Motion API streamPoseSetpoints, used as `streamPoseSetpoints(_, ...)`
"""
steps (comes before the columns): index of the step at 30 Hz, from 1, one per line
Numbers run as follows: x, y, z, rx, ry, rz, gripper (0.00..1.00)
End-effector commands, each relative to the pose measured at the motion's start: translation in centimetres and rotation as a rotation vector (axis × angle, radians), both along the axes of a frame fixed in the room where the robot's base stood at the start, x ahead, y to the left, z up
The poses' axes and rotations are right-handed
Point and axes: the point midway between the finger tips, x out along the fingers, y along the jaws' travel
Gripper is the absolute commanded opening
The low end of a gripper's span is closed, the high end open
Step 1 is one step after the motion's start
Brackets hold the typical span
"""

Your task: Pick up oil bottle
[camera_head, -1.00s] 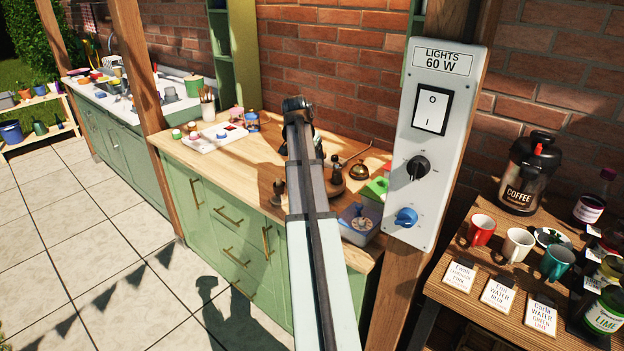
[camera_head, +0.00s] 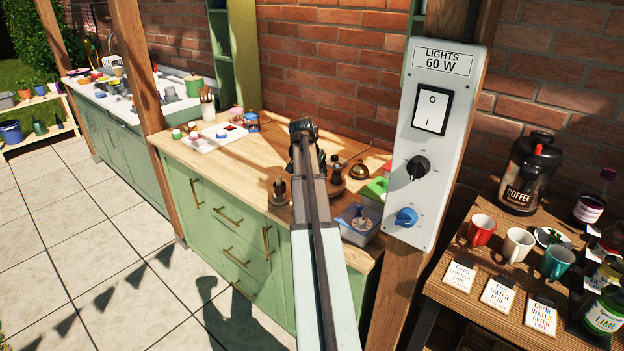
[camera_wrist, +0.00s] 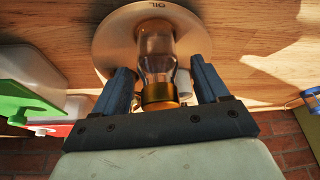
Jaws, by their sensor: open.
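The oil bottle (camera_wrist: 156,45) shows in the wrist view as clear brownish glass with a gold cap. It is by a round beige disc (camera_wrist: 108,45) marked "OIL" on the wooden surface. My gripper (camera_wrist: 160,66) is open, with one finger on each side of the bottle. Gaps show between the fingers and the glass, so I see no grip on it. In the head view my arm covers part of the counter, and I cannot tell which small dark bottle there is the oil.
The wooden counter (camera_head: 224,154) holds a white tray (camera_head: 216,137), a bell (camera_head: 359,171) and a grey bin (camera_head: 358,226). In the wrist view a white container with a green part (camera_wrist: 22,104) lies close on the left. A switch panel (camera_head: 434,145) stands right of my arm.

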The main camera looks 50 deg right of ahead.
Motion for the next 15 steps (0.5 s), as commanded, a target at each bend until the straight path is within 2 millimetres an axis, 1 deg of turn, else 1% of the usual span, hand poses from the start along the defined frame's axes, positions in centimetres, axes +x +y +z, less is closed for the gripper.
streamPoseSetpoints(4, 0.00, 0.01, 0.04, 0.000, 0.000, 0.000, 0.74)
streamPoseSetpoints(5, 0.00, 0.01, 0.04, 0.000, 0.000, 0.000, 0.72)
streamPoseSetpoints(15, -0.02, 0.02, 0.06, 0.000, 0.000, 0.000, 0.39)
